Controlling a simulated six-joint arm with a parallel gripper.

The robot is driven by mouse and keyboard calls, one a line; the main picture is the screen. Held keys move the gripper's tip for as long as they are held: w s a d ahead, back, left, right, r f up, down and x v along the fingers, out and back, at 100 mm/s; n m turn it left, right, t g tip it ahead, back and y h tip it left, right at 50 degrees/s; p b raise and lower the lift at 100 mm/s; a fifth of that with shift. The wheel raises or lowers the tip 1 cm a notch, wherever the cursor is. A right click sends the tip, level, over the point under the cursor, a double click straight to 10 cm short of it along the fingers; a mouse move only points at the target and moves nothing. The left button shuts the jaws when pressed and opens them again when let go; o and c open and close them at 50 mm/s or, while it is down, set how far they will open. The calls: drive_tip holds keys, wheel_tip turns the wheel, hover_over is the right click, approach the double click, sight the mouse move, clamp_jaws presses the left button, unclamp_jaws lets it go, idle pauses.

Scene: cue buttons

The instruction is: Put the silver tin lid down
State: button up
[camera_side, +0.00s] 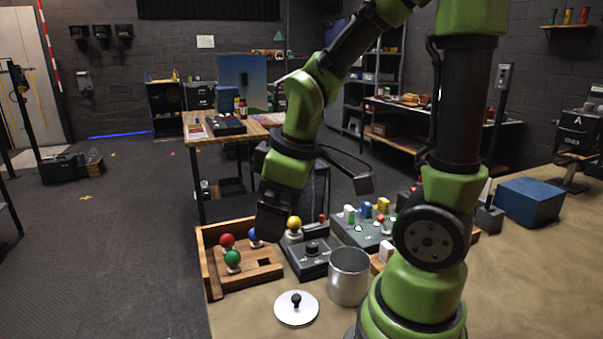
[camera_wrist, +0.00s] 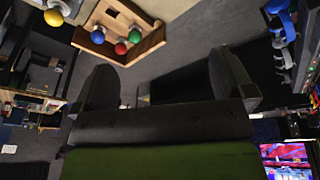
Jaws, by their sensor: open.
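The silver tin lid (camera_side: 296,309) lies flat on the table at the front, its black knob upward. The open silver tin (camera_side: 349,276) stands upright just right of the lid, apart from it. My gripper (camera_side: 268,222) is above the back of the wooden tray, behind and left of the lid. In the wrist view my gripper (camera_wrist: 142,95) has its two dark fingers spread with nothing between them. The lid and the tin do not show in the wrist view.
A wooden tray (camera_side: 213,282) holds red (camera_side: 227,240), green (camera_side: 232,258) and blue balls. A grey box (camera_side: 309,263) with a black knob and a yellow ball (camera_side: 294,222) stand beside it. A button panel (camera_side: 358,232) and a blue box (camera_side: 530,201) are farther right.

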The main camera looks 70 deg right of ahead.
drive_tip(key=s+a+r+m+t+y, duration=0.1)
drive_tip(key=s+a+r+m+t, duration=0.1)
drive_tip(key=s+r+m, duration=0.1)
drive_tip(key=s+a+r+m+t+y, duration=0.1)
drive_tip(key=s+a+r+m+t, duration=0.1)
drive_tip(key=r, duration=0.4)
drive_tip(key=shift+s+a+m, duration=0.4)
drive_tip(key=shift+a+m, duration=0.4)
drive_tip(key=shift+a, duration=0.05)
